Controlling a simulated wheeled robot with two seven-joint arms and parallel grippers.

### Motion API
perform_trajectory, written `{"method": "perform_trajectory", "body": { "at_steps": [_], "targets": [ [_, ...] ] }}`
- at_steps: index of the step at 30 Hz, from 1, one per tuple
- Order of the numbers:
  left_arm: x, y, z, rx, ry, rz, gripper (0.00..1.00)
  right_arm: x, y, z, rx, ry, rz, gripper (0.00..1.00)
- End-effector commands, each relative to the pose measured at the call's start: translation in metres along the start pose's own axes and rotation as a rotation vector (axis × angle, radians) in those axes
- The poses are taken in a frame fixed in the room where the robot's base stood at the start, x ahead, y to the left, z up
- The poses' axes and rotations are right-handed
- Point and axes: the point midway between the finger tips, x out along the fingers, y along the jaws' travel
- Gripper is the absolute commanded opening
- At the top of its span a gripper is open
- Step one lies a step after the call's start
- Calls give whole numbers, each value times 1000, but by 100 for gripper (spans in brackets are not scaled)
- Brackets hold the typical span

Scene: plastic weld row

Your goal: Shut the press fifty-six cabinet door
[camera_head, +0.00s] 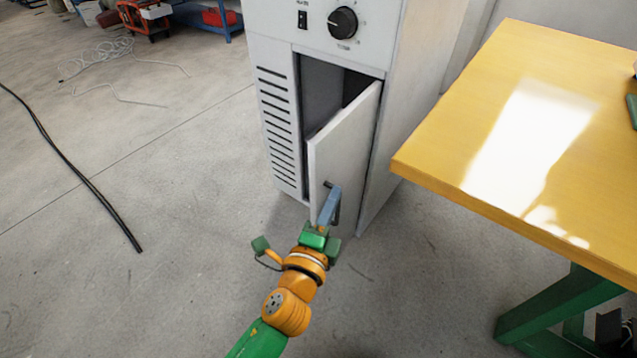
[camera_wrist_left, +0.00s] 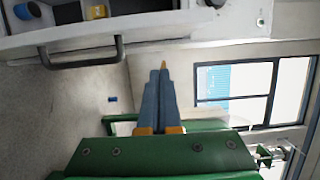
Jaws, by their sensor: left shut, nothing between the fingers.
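The grey press cabinet (camera_head: 285,115) stands upright in the middle of the head view. Its door (camera_head: 345,150) is partly open, swung out from its right side, with a dark gap (camera_head: 322,90) along the left and top. A dark bar handle (camera_head: 337,212) is on the door's outer face, partly hidden by my fingers; the handle also shows at upper left in the left wrist view (camera_wrist_left: 82,62). My left gripper (camera_head: 331,190) is shut and empty, its blue fingers in front of the door close to the handle. I cannot tell whether they touch the door.
A yellow table (camera_head: 450,150) with green legs stands right of the cabinet, its corner near the cabinet's side. A black cable (camera_head: 75,165) lies on the floor at left. Red and blue equipment is at the back left. The floor around the door is clear.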

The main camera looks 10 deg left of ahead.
Motion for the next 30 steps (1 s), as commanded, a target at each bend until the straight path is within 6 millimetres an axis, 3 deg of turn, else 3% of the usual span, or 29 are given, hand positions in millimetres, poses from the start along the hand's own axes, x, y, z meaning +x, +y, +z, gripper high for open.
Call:
{"method": "perform_trajectory", "body": {
  "at_steps": [3, 11, 25, 30],
  "targets": [
    [22, 0, 3, 1, -1, -1, 0, 0, -4, 4, 1, -6, -7, 0],
    [28, 1, 36, -1, 1, 1, 0, -6, -7, 4, -2, -8, -12, 0],
    [29, 1, 41, -1, 6, 1, 0, -6, -5, 4, -5, -10, -9, 0],
    [31, 0, 54, 5, 50, 1, 0, -8, -3, 4, -6, -10, -5, 0]
  ]
}}
